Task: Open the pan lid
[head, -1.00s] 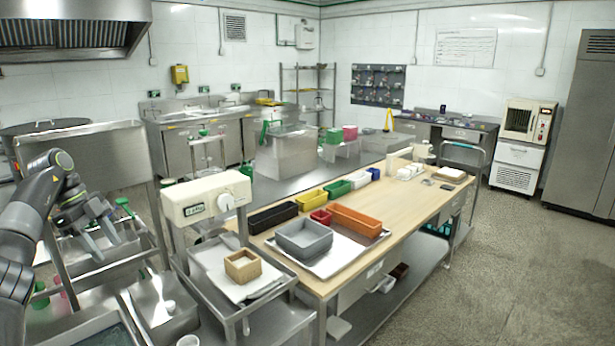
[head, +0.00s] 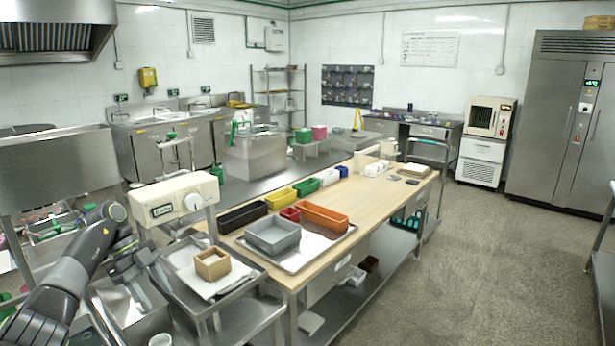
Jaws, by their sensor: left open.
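The only thing like a pan lid is a wide, round grey top (head: 22,130) at the far left edge of the head view. Only a thin strip shows above a steel panel (head: 55,170), and the pan body below is hidden. My left gripper (head: 150,290) is open and empty at the lower left, in front of the scale cart and far from that lid. My right gripper is not in view.
A scale (head: 175,200) on a steel cart holds a small wooden box (head: 212,264). A wooden worktable (head: 365,215) carries a grey bin (head: 272,236) and coloured bins. The floor on the right (head: 470,260) is clear.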

